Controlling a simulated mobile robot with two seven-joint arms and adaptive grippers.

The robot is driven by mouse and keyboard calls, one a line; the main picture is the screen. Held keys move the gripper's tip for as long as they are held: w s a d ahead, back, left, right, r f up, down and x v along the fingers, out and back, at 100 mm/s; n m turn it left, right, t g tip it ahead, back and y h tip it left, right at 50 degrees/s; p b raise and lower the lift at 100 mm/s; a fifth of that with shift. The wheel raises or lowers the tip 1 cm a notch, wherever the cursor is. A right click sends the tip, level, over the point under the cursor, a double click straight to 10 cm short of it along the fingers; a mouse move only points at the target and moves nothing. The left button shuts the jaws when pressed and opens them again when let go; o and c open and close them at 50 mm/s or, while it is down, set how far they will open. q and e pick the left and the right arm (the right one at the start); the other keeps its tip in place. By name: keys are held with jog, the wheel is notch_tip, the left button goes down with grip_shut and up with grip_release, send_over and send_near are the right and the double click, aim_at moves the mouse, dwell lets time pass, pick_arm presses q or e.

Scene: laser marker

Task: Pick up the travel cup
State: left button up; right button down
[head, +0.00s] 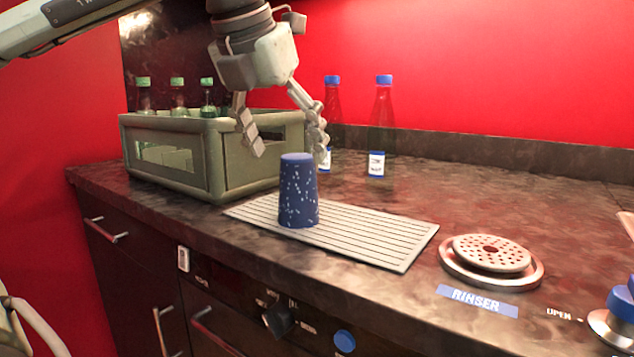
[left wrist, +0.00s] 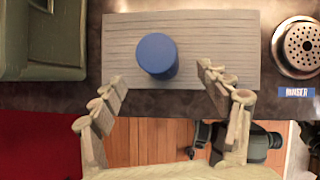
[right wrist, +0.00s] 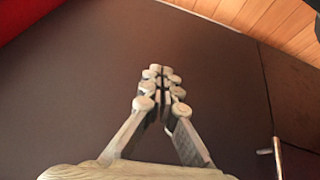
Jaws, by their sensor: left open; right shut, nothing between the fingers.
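The travel cup (head: 298,192) is blue with light speckles. It stands upside down, narrow end up, on the ribbed drain mat (head: 380,240) on the counter. My left gripper (head: 292,148) is open and empty, pointing down above and behind the cup in the head view. In the left wrist view the cup (left wrist: 157,56) shows from above, beyond the spread fingertips (left wrist: 160,78) and roughly midway between them, with no contact visible. My right gripper (right wrist: 160,72) is shut and empty in the right wrist view, in front of a dark panel.
A grey-green crate (head: 212,160) with green-capped bottles stands left of the mat. Blue-capped bottles (head: 383,125) stand behind. The round rinser (head: 491,255) is right of the mat. The counter between the mat and the back bottles is clear.

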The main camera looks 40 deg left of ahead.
aim_at(290, 160)
pick_arm(q)
jog(key=shift+w+f, duration=0.2)
jog(key=shift+w, duration=0.1)
jog(key=x, duration=0.2)
jog(key=shift+f, duration=0.35)
jog(key=x, duration=0.4)
jog(key=shift+w+a+f, duration=0.15)
jog(key=c, duration=1.5)
jog(key=shift+o, duration=0.2)
